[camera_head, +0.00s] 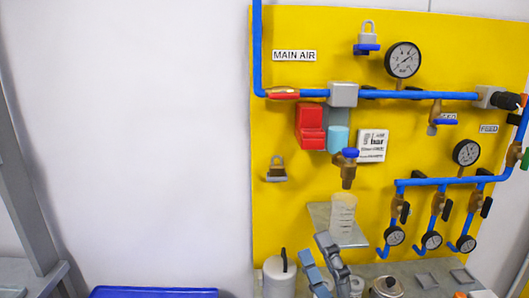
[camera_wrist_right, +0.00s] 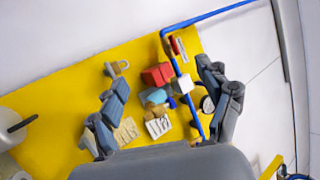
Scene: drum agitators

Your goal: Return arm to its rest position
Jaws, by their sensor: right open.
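My right gripper (camera_head: 315,247) shows at the bottom of the head view, in front of the yellow panel (camera_head: 300,215) and below the clear measuring cup (camera_head: 343,210). In the right wrist view, the two grey-blue fingers of the right gripper (camera_wrist_right: 165,70) stand wide apart with nothing between them close up. The panel, with its red block (camera_wrist_right: 158,75) and blue pipe (camera_wrist_right: 188,95), lies beyond the fingers. My left gripper is not in view.
The cup stands on a grey shelf (camera_head: 322,215) under a brass valve (camera_head: 348,172). A white canister (camera_head: 277,278) and a metal pot (camera_head: 388,289) stand at the bottom. A blue tray (camera_head: 150,293) lies lower left. The white wall area at left is clear.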

